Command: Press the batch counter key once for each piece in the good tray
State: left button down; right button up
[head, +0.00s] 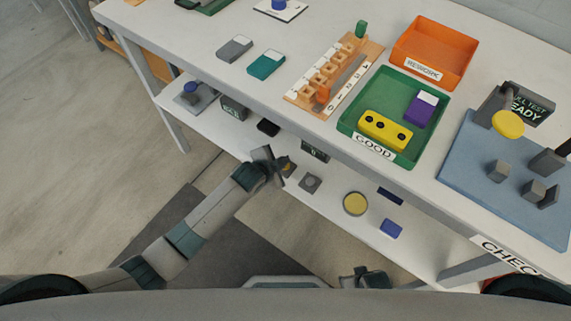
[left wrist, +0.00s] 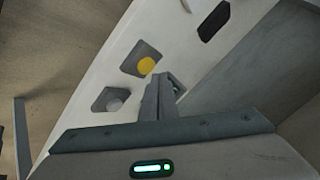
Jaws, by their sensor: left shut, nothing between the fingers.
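The green good tray (head: 349,128) on the table holds a yellow block (head: 385,130) with dark round spots and a purple block (head: 420,109) with a white part. On the lower shelf is a small grey box with a yellow button (head: 289,168), partly hidden by my left gripper (head: 278,162); the button also shows in the left wrist view (left wrist: 146,66). Next to it is a box with a grey button (head: 311,182). My left gripper is shut and empty, close beside the yellow button; contact cannot be told. A dark display box (head: 315,150) stands behind. Part of my right arm's end (head: 366,279) shows low.
An orange rework tray (head: 436,50), a wooden rack (head: 331,78) and a blue test base (head: 490,195) are on the table. The table's front edge overhangs the shelf. A yellow disc (head: 355,203) and a blue block (head: 391,228) lie on the shelf to the right.

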pick_arm(q)
jog(key=shift+f, duration=0.4)
dwell(0.7)
jog(key=shift+f, duration=0.55)
pick_arm(e)
jog(key=shift+f, duration=0.2)
dwell(0.6)
pick_arm(q)
jog(key=shift+r, duration=0.1)
pick_arm(e)
jog(key=shift+r, duration=0.1)
pick_arm(q)
jog(key=shift+r+p, duration=0.85)
pick_arm(e)
jog(key=shift+w+v, duration=0.2)
jog(key=shift+v, duration=0.75)
pick_arm(q)
jog(key=shift+r, duration=0.1)
pick_arm(e)
jog(key=shift+r, duration=0.15)
pick_arm(q)
notch_tip(320, 180, up, 5)
jog(key=p, duration=0.5)
pick_arm(e)
jog(key=v, duration=0.2)
jog(key=w+v, duration=0.1)
jog(key=v, duration=0.2)
jog(key=shift+w+a+r, duration=0.1)
jog(key=shift+r, duration=0.1)
grip_shut()
